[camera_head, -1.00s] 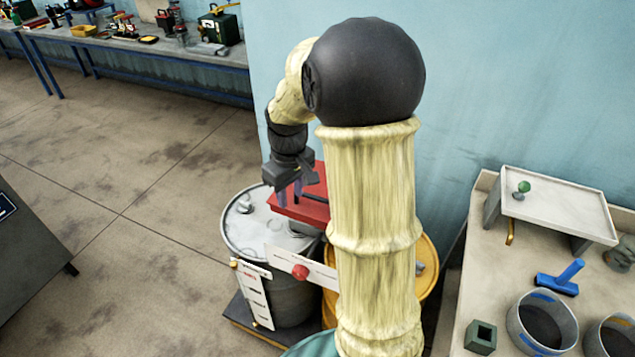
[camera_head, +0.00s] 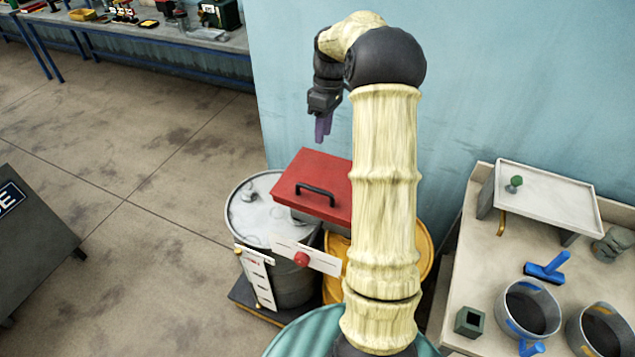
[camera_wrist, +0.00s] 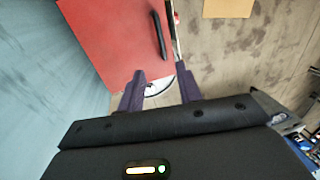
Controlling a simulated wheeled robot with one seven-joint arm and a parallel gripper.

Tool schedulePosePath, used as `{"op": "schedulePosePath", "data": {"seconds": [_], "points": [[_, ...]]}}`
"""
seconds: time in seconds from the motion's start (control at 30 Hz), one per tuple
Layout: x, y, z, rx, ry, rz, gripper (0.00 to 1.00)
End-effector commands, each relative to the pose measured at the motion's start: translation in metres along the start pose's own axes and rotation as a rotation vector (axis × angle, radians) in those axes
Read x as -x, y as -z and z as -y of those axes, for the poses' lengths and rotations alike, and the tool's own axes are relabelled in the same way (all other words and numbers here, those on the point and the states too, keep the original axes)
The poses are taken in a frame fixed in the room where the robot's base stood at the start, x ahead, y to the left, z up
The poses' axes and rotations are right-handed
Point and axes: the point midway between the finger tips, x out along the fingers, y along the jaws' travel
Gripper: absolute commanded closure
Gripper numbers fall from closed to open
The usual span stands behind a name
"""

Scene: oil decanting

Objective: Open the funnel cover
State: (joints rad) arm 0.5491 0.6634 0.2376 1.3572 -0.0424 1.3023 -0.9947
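My arm hides the cover's right side.
A white label plate with a red knob (camera_head: 302,259) is in front of the drum. A yellow drum (camera_head: 426,262) stands partly behind my arm. A bench at right holds a white stand (camera_head: 550,195), pots (camera_head: 527,310) and a blue tool (camera_head: 548,268). The blue wall (camera_head: 480,80) is close behind.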

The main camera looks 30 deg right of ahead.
Motion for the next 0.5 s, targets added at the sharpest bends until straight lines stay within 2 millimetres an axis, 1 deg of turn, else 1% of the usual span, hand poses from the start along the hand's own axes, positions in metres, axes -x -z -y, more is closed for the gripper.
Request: {"op": "schedulePosePath", "data": {"seconds": [0.17, 0.5], "points": [[-0.017, 0.000, 0.001, 0.000, 0.003, 0.002, 0.65], [-0.074, 0.000, 0.002, 0.001, 0.004, 0.004, 0.65]]}}
